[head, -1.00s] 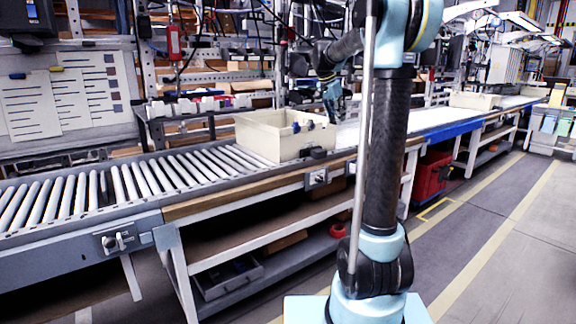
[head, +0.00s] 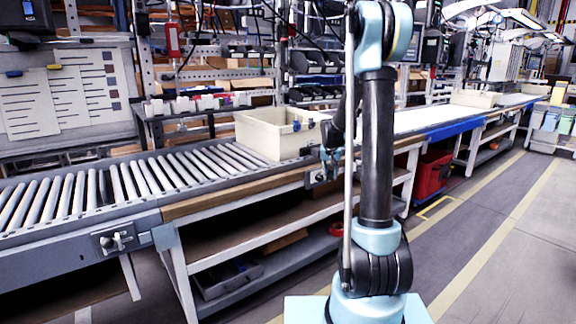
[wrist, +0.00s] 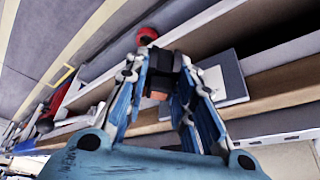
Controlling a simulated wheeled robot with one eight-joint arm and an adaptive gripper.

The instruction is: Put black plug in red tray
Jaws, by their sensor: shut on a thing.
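My gripper (wrist: 160,78) is shut on the black plug (wrist: 161,62), a dark block with an orange part, held between the blue fingers in the wrist view. In the head view my gripper (head: 330,168) hangs in front of the table edge, right of the cream crate and partly behind my own arm. The plug is too small to make out there. A red tray-like container (head: 432,176) stands low beneath the conveyor line, right of my arm; its inside is hidden. A red shape (wrist: 46,118), possibly the same container, shows at left in the wrist view.
The cream crate (head: 254,138) with blue items stands on the roller conveyor (head: 140,176). Table edges and lower shelves (head: 265,240) lie close to my gripper. A round red object (wrist: 147,36) shows beyond the fingers. The floor aisle at right is clear.

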